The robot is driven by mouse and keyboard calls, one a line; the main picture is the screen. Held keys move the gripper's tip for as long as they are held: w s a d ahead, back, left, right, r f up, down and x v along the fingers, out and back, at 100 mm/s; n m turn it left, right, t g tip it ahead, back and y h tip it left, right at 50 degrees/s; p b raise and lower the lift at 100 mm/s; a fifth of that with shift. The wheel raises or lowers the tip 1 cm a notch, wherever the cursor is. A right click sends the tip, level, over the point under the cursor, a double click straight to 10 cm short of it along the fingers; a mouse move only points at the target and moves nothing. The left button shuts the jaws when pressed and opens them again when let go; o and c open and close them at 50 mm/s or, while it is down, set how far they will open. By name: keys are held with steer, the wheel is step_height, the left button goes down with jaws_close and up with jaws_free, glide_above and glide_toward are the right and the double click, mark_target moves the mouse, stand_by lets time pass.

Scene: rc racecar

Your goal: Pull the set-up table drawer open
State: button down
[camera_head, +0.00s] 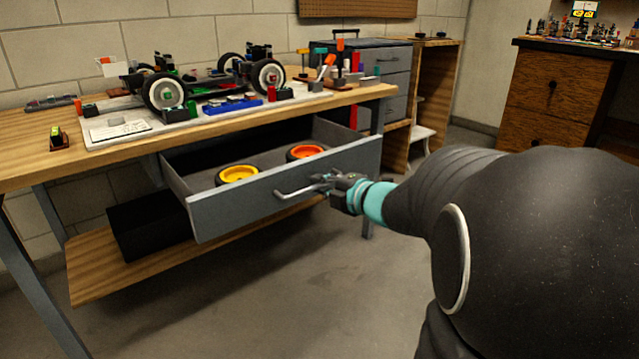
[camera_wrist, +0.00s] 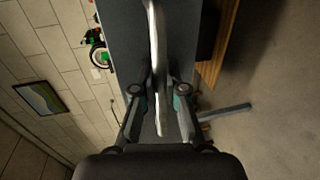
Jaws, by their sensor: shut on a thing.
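The grey set-up table drawer (camera_head: 285,187) stands well out from under the wooden set-up table (camera_head: 30,150) in the head view. Its metal bar handle (camera_head: 297,190) runs along the front panel. My gripper (camera_head: 328,184) is shut on the right part of the handle. In the wrist view the handle (camera_wrist: 158,60) passes between the two fingers of my gripper (camera_wrist: 160,100), with the drawer front (camera_wrist: 125,35) behind it. A yellow wheel (camera_head: 238,175) and an orange wheel (camera_head: 306,152) lie inside the drawer.
An RC car chassis (camera_head: 205,85) sits on a pale board on the table top. A black box (camera_head: 150,228) stands on the lower wooden shelf (camera_head: 95,275) below the drawer. A wooden drawer cabinet (camera_head: 552,85) is at the right. The floor in front of the drawer is clear.

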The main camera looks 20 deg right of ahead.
steer(key=c, duration=1.2)
jaws_free()
steer(key=v, duration=1.2)
